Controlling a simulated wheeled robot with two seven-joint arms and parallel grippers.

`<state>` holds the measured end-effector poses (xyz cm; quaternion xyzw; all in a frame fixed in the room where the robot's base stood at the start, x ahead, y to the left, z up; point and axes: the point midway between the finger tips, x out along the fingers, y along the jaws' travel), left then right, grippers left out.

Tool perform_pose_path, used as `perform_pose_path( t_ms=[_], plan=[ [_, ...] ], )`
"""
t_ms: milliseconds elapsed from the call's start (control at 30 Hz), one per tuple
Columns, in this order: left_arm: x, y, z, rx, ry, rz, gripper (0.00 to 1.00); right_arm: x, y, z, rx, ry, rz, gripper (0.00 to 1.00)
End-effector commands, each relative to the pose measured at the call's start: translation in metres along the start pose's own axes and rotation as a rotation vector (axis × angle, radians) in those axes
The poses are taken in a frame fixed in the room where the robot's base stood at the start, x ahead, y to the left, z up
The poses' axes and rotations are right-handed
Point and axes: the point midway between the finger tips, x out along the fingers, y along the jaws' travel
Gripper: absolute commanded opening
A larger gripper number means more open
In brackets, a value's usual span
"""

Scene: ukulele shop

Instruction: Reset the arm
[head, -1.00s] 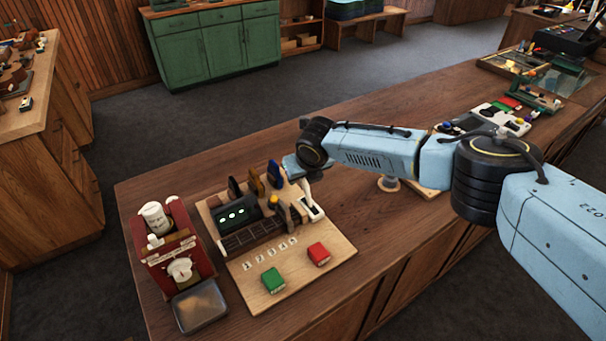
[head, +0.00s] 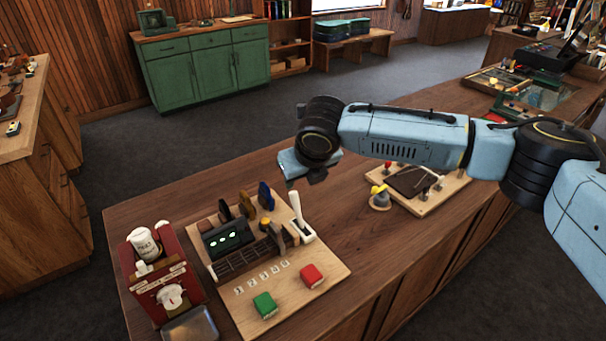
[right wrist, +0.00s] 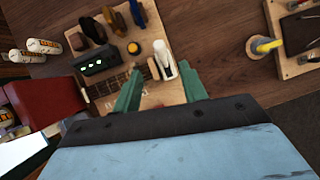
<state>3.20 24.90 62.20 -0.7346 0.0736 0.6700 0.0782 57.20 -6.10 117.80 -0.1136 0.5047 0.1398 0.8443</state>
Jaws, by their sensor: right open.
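My right arm (head: 405,138) reaches in from the right across the counter. Its gripper (head: 312,178) is above the counter, just behind and right of the wooden device board. In the right wrist view the two green fingers (right wrist: 160,92) are apart with nothing between them. The board beyond them bears a white lever (right wrist: 165,62), a fretted strip and a small dark display with green lights. In the head view the board (head: 325,285) also bears a green block (head: 265,304) and a red block (head: 312,275). My left gripper is not in view.
A red dispenser (head: 150,275) with a white bottle and a metal tray (head: 190,326) stands left of the board. A second wooden board (head: 445,190) lies to the right, beside a small yellow-topped stand (head: 380,197). Bare counter (head: 345,225) lies between the boards.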

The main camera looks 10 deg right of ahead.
Motion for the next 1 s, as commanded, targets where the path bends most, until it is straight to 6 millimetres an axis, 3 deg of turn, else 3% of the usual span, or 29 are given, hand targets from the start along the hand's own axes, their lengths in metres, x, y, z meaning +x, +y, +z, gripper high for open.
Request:
perform_pose_path(
  t_ms=[200, 633, 767, 1000],
  plan=[
    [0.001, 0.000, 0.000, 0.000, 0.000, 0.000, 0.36, -0.011, 0.000, 0.000, 0.001, 0.000, 0.000, 0.42],
    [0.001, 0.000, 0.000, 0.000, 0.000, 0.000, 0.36, -0.009, 0.004, -0.003, 0.009, 0.003, 0.008, 0.42],
    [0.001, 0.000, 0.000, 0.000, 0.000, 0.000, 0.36, 0.002, 0.032, -0.025, 0.088, 0.022, 0.063, 0.42],
    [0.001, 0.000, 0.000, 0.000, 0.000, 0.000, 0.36, 0.011, 0.113, -0.088, 0.488, 0.089, 0.247, 0.42]
  ],
)
